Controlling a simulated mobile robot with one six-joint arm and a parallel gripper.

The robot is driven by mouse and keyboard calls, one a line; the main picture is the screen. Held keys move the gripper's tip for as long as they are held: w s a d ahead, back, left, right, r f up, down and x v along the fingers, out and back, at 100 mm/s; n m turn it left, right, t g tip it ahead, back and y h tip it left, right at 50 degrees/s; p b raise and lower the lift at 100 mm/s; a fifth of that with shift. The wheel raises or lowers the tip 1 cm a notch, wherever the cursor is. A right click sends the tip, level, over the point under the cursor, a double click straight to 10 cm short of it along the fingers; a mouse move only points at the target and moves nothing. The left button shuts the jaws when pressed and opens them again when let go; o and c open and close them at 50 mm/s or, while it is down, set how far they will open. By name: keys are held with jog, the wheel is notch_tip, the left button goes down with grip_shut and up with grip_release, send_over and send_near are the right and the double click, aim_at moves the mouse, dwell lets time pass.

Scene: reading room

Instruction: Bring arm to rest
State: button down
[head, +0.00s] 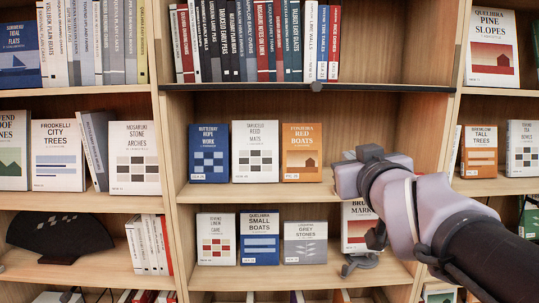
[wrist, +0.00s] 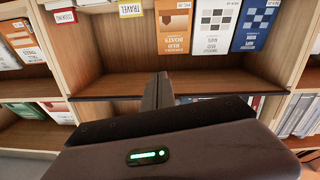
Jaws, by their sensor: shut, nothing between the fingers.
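My gripper (wrist: 160,76) shows in the wrist view with its two dark fingers together and nothing between them. It points towards the shelves, in front of the empty space above the middle row of books. That view is upside down. In the head view my arm reaches in from the lower right, its wrist in front of the right part of the middle bay. The fingertips cannot be made out there. My arm hides part of a red and white book (head: 357,228) on the lower shelf and part of the right upright.
Close by stand an orange Red Boats book (head: 302,152), a white Reed Mats book (head: 255,152) and a blue Rope Work book (head: 209,153). A dark shelf edge (head: 260,87) runs above them. A small grey object (head: 360,263) lies at the lower shelf's front.

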jog(key=s+f+m+g+b, duration=0.1)
jog(key=s+f+g+b, duration=0.1)
jog(key=s+f, duration=0.5)
jog(key=s+a+f+m+g+b, duration=0.1)
jog(key=s+f+m+g+b, duration=0.1)
jog(key=f, duration=0.8)
jog(key=s+f+m+g+b, duration=0.1)
jog(key=s+f+g+b, duration=0.15)
jog(key=s+f, duration=0.45)
jog(key=s+a+f+m+g+y+b, duration=0.1)
jog(key=s+a+f+g, duration=0.1)
jog(key=s+f, duration=0.3)
jog(key=s+a+f+m+g+y+b, duration=0.1)
jog(key=s+a+f+g+b, duration=0.1)
jog(key=s+f, duration=0.4)
notch_tip(320, 180, down, 6)
jog(key=shift+s+a+r+g+y, duration=0.15)
jog(key=shift+a+g+y, duration=0.3)
jog(key=shift+a, duration=0.6)
